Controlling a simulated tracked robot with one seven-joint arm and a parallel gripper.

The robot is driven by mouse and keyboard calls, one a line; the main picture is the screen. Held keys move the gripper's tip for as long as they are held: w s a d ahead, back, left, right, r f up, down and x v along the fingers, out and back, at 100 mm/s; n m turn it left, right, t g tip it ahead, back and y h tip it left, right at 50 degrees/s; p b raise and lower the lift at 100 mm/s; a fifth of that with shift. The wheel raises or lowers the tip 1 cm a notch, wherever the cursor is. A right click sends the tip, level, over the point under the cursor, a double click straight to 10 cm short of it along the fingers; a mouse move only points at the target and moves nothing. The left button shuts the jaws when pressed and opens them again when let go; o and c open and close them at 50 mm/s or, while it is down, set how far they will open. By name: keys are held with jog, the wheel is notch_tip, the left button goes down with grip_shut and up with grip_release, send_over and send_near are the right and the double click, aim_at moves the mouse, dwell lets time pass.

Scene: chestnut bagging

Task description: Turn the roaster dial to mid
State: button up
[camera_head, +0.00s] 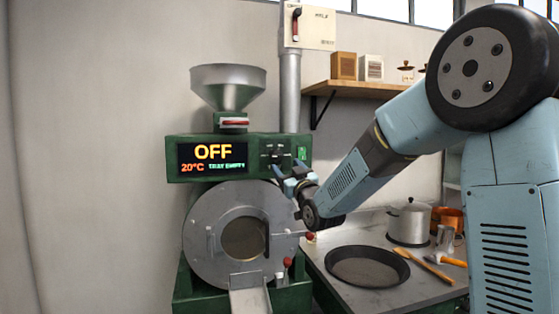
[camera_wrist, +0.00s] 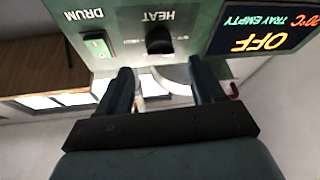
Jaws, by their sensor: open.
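The green roaster (camera_head: 175,166) stands at the centre left in the head view, with a round drum front below its panel. Its display (camera_head: 213,157) reads OFF, 20°C and TRAY EMPTY. The dial is a black knob (camera_wrist: 160,40) labelled HEAT in the wrist view, where the panel appears upside down. My gripper (camera_head: 290,170) is close to the panel; in the wrist view its two fingers (camera_wrist: 155,82) are apart with nothing held. The knob lies ahead of the gap between the fingertips, not between them. The knob's pointer setting cannot be made out.
A green DRUM switch (camera_wrist: 97,44) sits beside the knob. A hopper (camera_head: 228,85) tops the roaster. A counter at right holds a dark pan (camera_head: 366,267), a pot (camera_head: 409,222) and utensils. A wall shelf (camera_head: 365,87) and a lever box (camera_head: 309,27) are above.

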aim_at(278, 158)
jog(key=x, duration=0.6)
jog(key=shift+w+a, duration=0.1)
jog(key=shift+w, duration=0.15)
jog(key=c, duration=1)
